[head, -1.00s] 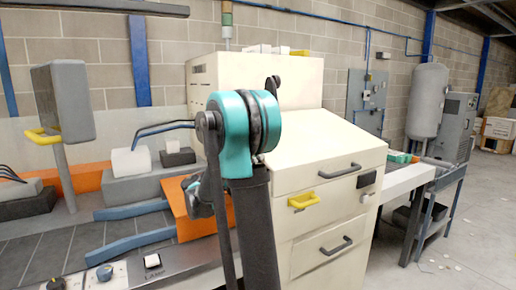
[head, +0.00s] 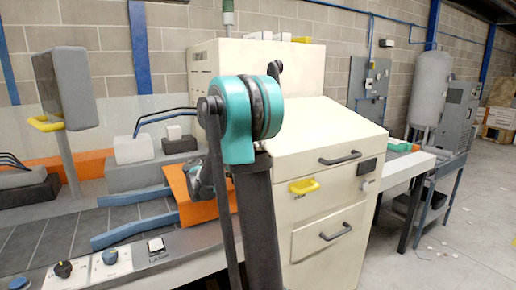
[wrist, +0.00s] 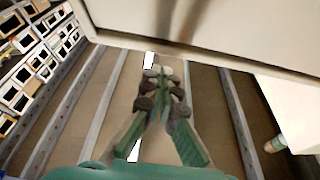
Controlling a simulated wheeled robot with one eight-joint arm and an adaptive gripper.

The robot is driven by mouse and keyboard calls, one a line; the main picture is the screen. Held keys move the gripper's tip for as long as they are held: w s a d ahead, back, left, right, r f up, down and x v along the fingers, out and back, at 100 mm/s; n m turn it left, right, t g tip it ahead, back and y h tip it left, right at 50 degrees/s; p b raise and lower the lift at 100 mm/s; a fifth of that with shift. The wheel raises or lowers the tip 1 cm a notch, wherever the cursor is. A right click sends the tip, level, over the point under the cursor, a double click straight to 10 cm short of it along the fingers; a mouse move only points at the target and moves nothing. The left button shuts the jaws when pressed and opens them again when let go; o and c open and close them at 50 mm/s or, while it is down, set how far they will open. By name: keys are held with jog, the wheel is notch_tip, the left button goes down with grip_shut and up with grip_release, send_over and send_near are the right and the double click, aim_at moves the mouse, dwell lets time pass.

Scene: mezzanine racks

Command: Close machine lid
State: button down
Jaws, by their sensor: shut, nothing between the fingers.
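The cream machine (head: 255,75) stands in the middle of the head view. Its sloping lid (head: 325,130) has a dark handle (head: 340,158) along the front edge; I cannot tell how far the lid is open. My gripper (head: 203,180) is mostly hidden behind my arm in the head view, left of the machine's front. In the wrist view my gripper (wrist: 160,76) is shut and empty, its fingertips together. A pale panel (wrist: 230,25) with a straight edge lies just beyond the fingertips. I cannot tell whether they touch.
A conveyor bench with blue rails (head: 130,232), an orange block (head: 190,198) and a control strip with knobs (head: 110,257) lies left. A grey monitor (head: 65,90) stands behind it. A white side table (head: 400,165) is right of the machine. Floor (head: 460,250) at right is mostly clear.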

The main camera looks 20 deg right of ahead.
jog(key=a+r+v, duration=0.1)
jog(key=r+v, duration=0.1)
jog(key=v, duration=0.7)
jog(key=s+d+f+n+t+y, duration=0.1)
jog(key=s+d+f+n+y, duration=0.2)
jog(key=s+f+n+y, duration=0.45)
jog(key=s+d+f+n+t+y, duration=0.1)
jog(key=s+d+f+n+y, duration=0.3)
jog(key=f, duration=0.7)
jog(key=s+a+f+n+t+y, duration=0.1)
jog(key=s+a+f+n+y, duration=0.4)
jog(key=a+f, duration=0.2)
jog(key=s+a+f+n+t+y, duration=0.1)
jog(key=s+a+f+n+y, duration=0.4)
jog(key=a+f, duration=0.3)
jog(key=s+a, duration=0.1)
jog(key=a, duration=0.2)
jog(key=shift+f+t, duration=0.25)
jog(key=shift+t, duration=0.05)
jog(key=shift+n, duration=0.25)
